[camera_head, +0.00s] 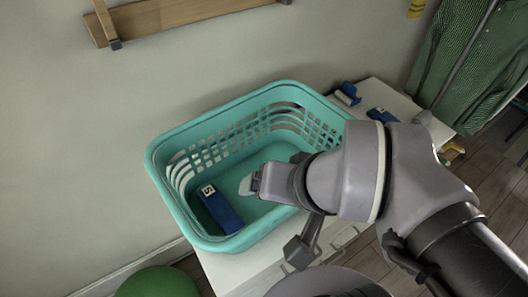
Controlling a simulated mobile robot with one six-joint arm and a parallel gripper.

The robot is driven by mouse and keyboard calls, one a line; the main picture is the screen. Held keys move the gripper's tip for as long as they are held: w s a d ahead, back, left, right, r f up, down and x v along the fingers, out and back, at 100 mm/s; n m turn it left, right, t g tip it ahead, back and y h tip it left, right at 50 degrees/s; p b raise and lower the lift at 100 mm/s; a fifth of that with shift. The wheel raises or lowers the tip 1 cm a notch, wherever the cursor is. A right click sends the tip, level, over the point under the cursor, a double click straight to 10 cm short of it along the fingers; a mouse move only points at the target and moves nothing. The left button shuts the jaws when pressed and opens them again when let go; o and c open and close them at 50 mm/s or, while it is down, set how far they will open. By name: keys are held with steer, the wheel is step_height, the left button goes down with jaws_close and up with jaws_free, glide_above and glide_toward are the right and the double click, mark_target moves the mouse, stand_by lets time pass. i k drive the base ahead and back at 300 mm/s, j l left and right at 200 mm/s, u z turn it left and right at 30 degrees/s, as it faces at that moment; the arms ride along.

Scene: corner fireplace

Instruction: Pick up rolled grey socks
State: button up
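A teal laundry basket (166,187) stands on a white cabinet, and my arm reaches into it from the right. My gripper (257,181) is inside the basket, pointing left, mostly hidden behind my own wrist. A small pale grey patch (246,187) shows just left of the gripper's tip; it may be the rolled grey socks, but I cannot tell. I cannot see whether the fingers are open or shut, or hold anything. A blue block-like item with a white label (220,209) lies on the basket floor, left of the gripper and apart from it.
The white cabinet top (372,93) shows right of the basket, with a blue-and-white item (347,94) and a blue item (381,115) on it. A wooden rail (180,14) is on the wall. A green checked garment (462,55) hangs right. A green round object (157,283) is bottom left.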

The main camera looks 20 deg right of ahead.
mark_target(425, 117)
steer(key=z, duration=1.7)
